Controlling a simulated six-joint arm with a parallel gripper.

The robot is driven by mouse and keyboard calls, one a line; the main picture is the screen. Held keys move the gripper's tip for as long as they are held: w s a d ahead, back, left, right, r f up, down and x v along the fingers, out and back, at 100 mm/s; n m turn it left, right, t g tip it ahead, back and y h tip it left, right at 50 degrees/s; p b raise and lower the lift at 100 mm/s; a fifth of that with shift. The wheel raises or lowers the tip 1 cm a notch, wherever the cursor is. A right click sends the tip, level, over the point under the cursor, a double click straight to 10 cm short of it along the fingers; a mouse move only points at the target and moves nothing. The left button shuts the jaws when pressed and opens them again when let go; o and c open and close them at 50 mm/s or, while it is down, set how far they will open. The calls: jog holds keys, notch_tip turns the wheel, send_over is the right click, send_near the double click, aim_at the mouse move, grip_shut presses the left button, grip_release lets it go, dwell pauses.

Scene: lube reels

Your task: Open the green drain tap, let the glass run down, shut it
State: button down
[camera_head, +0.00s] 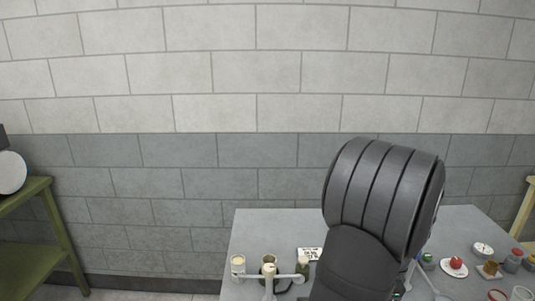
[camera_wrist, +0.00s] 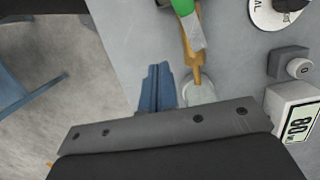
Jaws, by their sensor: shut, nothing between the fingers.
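In the wrist view, a green lever or handle (camera_wrist: 183,7) shows at the top edge, cut off by the frame. A brass-coloured piece (camera_wrist: 192,60) runs down below it. A pale, clear-looking vessel (camera_wrist: 200,92) sits under the brass piece, partly hidden by my gripper's body; its liquid level cannot be read. My gripper (camera_wrist: 157,72) has its blue fingers together, empty, just left of the brass piece and apart from the green handle. In the head view my arm hides the gripper, and I cannot make out the tap there.
In the wrist view, a digital display (camera_wrist: 300,122), a grey box with a knob (camera_wrist: 290,65) and a round dial (camera_wrist: 278,12) stand on the right. In the head view, the grey table (camera_head: 285,228) holds small containers at its front left and a red item (camera_head: 456,262) at right.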

dwell(0.3)
jog(key=w+a+r+m+g+h, duration=0.1)
jog(key=a+r+m, duration=0.2)
jog(key=r+m, duration=0.45)
jog(key=w+a+r+m+g+h, duration=0.1)
jog(key=w+a+r+m+h, duration=0.1)
jog(key=a+r+m, duration=0.35)
jog(key=shift+d+f+m, duration=0.25)
jog(key=shift+f+m, duration=0.15)
jog(key=shift+f, duration=1.65)
jog(key=shift+d+f+m, duration=0.3)
jog(key=shift+f+m, duration=0.1)
jog(key=shift+f, duration=1.7)
jog(key=shift+d+f+m, duration=0.25)
jog(key=shift+f+m, duration=0.15)
jog(key=shift+f, duration=1.65)
